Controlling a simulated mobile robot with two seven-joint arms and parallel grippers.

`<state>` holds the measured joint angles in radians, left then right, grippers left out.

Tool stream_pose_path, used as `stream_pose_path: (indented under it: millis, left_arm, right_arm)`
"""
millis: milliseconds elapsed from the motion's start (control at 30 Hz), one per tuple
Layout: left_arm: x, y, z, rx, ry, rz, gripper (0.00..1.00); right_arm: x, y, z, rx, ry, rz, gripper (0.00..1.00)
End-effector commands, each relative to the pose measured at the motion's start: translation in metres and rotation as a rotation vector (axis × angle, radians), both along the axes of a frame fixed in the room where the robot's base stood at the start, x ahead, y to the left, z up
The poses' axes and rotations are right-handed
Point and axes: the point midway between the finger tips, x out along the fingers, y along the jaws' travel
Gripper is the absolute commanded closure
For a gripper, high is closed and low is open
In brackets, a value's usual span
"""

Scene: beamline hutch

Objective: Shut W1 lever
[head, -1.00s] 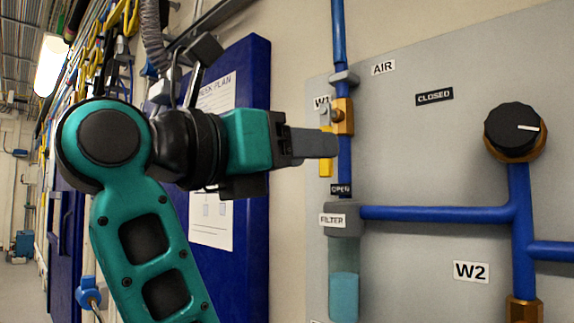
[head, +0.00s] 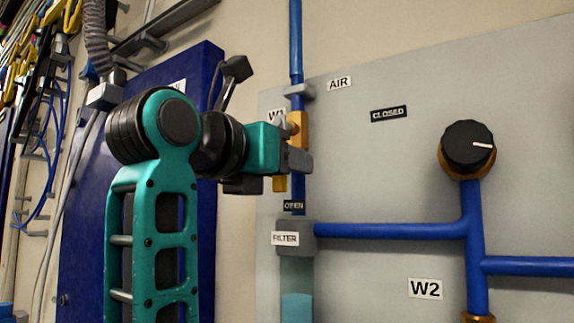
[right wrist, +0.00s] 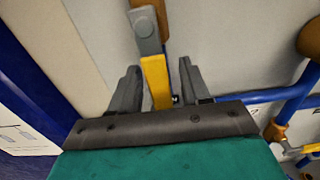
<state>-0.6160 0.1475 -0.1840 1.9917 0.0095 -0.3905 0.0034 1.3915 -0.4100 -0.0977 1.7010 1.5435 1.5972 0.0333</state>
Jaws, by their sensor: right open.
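The W1 valve has a brass body (head: 301,128) on the blue vertical pipe in the head view. Its yellow lever (head: 279,184) hangs down toward the OPEN label (head: 294,205), partly hidden by my right gripper (head: 300,159). The CLOSED label (head: 389,113) is up and to the right. In the right wrist view the yellow lever (right wrist: 156,80) stands between the two spread fingers of my right gripper (right wrist: 158,72), with gaps on both sides. The grey pivot end (right wrist: 146,32) is beyond the fingertips. My left gripper is in neither view.
A filter (head: 296,270) hangs below W1. A blue pipe (head: 390,230) runs right to a black knob (head: 468,146). The W2 label (head: 425,289) is lower right. A blue board (head: 85,205) stands behind my arm. The grey panel right of W1 is fairly clear.

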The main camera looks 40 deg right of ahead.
Motion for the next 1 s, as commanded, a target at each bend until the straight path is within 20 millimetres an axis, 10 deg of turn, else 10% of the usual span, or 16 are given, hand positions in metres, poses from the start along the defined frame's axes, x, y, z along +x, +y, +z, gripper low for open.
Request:
stream_pose_path:
  millis: [433,1000]
  left_arm:
    - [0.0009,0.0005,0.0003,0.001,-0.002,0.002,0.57]
    - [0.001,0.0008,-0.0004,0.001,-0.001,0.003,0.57]
  right_arm:
    - [0.005,-0.0121,-0.0003,0.0,0.0,0.0,0.53]
    - [0.0048,-0.0119,-0.0002,0.0,0.0,0.0,1.0]
